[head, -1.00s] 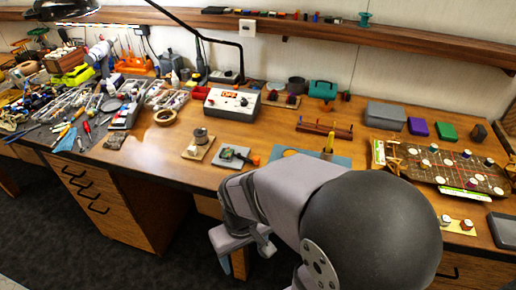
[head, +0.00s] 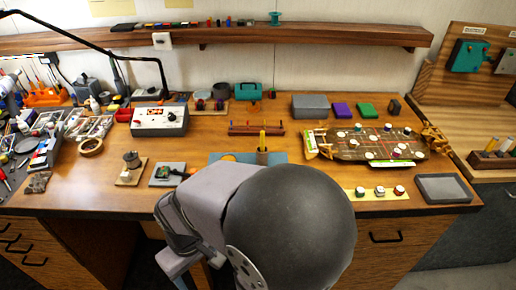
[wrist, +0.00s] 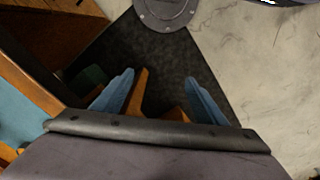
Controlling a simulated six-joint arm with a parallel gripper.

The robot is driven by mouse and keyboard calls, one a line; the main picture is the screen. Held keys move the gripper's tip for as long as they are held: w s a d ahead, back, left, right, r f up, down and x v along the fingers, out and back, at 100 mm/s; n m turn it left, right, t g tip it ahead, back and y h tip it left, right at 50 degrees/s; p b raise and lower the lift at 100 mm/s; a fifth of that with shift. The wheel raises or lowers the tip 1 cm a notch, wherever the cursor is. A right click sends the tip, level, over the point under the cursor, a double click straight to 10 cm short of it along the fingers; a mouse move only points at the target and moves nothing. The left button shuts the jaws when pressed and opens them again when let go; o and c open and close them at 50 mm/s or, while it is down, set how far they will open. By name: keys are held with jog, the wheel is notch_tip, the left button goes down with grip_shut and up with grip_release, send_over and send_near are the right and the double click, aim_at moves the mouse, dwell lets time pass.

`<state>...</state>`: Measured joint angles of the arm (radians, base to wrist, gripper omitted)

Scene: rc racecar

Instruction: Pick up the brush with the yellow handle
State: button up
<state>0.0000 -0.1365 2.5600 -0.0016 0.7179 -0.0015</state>
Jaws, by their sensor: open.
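A wooden block (head: 489,161) with more yellow-topped pieces stands at the far right. The desk's front edge lies close to my arm.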

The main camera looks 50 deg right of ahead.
jog(key=shift+c, duration=0.2)
dwell(0.3)
jog(key=c, duration=0.7)
jog(key=shift+c, duration=0.2)
